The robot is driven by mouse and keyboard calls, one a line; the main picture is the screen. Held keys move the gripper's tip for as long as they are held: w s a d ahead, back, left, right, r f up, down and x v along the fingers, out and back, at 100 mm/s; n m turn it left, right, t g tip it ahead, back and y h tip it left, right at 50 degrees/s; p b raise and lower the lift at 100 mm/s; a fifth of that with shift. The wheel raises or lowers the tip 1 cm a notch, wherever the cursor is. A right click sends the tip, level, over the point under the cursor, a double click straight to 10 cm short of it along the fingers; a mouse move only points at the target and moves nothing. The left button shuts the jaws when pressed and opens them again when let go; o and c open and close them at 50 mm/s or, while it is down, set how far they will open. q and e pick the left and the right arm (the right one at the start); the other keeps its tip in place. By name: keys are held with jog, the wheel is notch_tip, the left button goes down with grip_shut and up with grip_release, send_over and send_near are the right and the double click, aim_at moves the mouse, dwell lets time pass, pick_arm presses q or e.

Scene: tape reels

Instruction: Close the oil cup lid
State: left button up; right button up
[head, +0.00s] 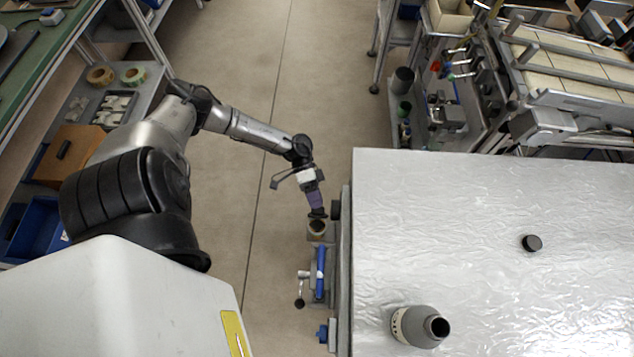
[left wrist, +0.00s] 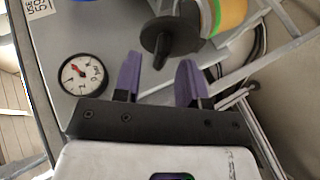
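The oil cup (head: 317,228) is on the side of the large silver-topped machine; its mouth looks uncovered. In the left wrist view the cup (left wrist: 232,15) shows amber contents and a green rim. Its black lid (left wrist: 165,35) stands open beside the cup, with a short black stub pointing toward my gripper. My left gripper (head: 317,207) is at the lid, just beyond the cup in the head view. In the left wrist view its purple fingers (left wrist: 159,65) are apart, with the stub's end between or just past their tips; contact cannot be told. My right gripper is not in view.
A pressure gauge (left wrist: 83,75) sits close to the left finger. A blue-handled valve (head: 320,270) is below the cup in the head view. A grey bottle (head: 415,325) and black cap (head: 532,243) are on the silver top (head: 450,200). Open floor lies left of the machine.

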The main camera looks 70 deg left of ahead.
pick_arm(q)
jog(key=shift+d+f, duration=0.3)
jog(key=shift+d, duration=0.3)
jog(key=shift+c, duration=0.4)
grip_shut()
